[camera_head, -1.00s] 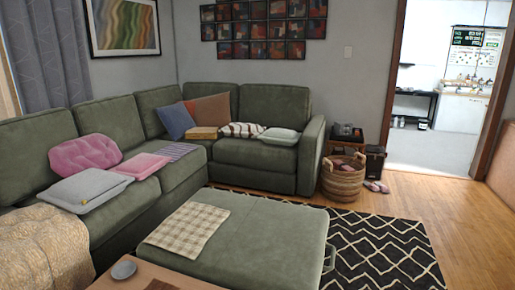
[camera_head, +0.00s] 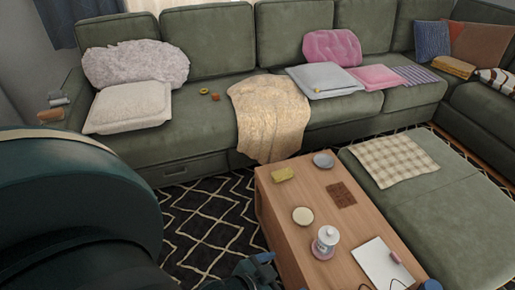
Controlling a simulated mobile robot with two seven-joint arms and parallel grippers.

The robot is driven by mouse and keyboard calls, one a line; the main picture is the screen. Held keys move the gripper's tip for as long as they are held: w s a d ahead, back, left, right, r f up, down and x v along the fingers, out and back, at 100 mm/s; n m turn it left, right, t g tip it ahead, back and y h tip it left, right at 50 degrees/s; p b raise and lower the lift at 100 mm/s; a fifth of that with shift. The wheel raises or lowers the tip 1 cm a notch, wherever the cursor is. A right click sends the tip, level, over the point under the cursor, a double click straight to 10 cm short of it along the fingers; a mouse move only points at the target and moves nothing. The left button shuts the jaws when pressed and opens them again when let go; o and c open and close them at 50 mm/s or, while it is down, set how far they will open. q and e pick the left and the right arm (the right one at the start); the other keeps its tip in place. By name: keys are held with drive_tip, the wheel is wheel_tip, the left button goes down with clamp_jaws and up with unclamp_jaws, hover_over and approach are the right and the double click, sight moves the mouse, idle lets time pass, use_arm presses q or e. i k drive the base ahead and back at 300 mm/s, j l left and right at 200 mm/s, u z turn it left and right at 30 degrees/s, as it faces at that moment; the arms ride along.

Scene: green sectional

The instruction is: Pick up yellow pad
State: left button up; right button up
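A small yellow pad (camera_head: 283,174) lies flat on the wooden coffee table (camera_head: 285,222), near its far left corner. My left arm fills the lower left of the view. A dark blue part at the bottom edge, beside the table's near left side, looks like my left gripper (camera_head: 255,271); it is cut off by the frame, and its fingers cannot be made out. It is well apart from the pad. A small blue piece at the bottom right may belong to my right arm; no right gripper fingers show.
The table also holds a grey dish (camera_head: 323,160), a brown square (camera_head: 341,195), a cream round dish (camera_head: 302,216), a lidded jar (camera_head: 326,243) and a white sheet (camera_head: 380,262). The green ottoman (camera_head: 455,195) stands to the right, the sofa (camera_head: 205,118) behind. Patterned rug lies left.

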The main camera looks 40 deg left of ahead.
sight(280, 175)
drive_tip(key=u, duration=0.95)
